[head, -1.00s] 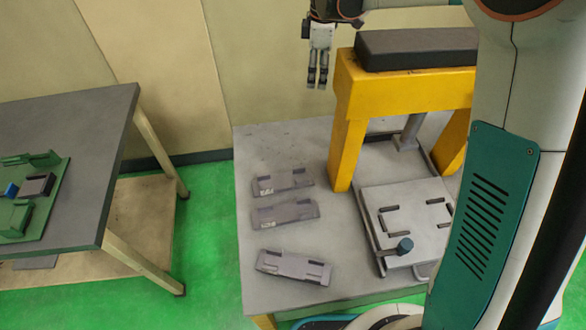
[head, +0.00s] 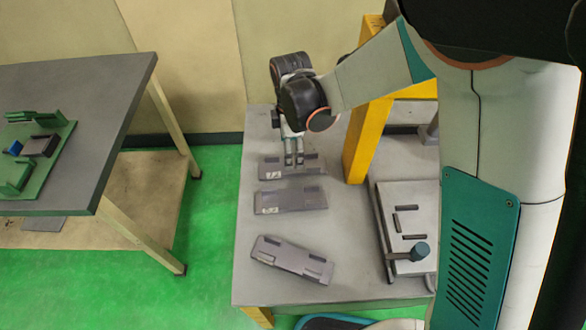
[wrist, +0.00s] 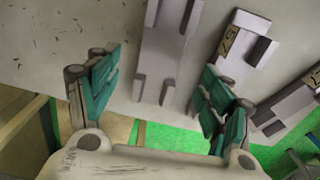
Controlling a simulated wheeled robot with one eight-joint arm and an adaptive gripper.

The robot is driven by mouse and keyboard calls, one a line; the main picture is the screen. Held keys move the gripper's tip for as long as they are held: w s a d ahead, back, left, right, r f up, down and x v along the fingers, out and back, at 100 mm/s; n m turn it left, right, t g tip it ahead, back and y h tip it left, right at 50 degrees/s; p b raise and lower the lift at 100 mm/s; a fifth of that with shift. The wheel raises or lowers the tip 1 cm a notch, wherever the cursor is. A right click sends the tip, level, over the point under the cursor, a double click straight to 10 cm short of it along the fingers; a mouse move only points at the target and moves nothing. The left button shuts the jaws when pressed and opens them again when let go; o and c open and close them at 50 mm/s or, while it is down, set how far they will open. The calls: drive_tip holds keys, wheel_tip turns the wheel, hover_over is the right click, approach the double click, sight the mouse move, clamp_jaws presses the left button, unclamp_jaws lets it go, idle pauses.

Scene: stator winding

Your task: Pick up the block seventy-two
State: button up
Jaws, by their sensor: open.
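Three grey-purple blocks lie on the grey table at the head view's centre: a far block (head: 308,166), a middle block (head: 291,201) and a near, tilted block (head: 292,259). My gripper (head: 294,160) points down at the far block, with its fingertips over it, hiding part of it. In the wrist view the green-padded fingers (wrist: 160,100) are spread wide, with one grey block (wrist: 165,50) between them and nothing gripped. A second block (wrist: 236,65) with a dark-marked label lies beside the right finger. I cannot read which block is seventy-two.
A yellow frame (head: 366,140) stands close to the right of the far block. A grey plate fixture (head: 408,215) with a blue knob (head: 419,251) is on the table's right. A separate table (head: 100,110) with a green tray (head: 55,160) stands left, across a floor gap.

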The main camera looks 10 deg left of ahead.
sight(273, 168)
drive_tip(key=shift+d+f+b, duration=0.1)
drive_tip(key=shift+f+b, duration=1.25)
drive_tip(key=shift+f, duration=2)
drive_tip(key=shift+r, duration=0.1)
drive_tip(key=c, duration=1.6)
drive_tip(key=shift+r, duration=0.1)
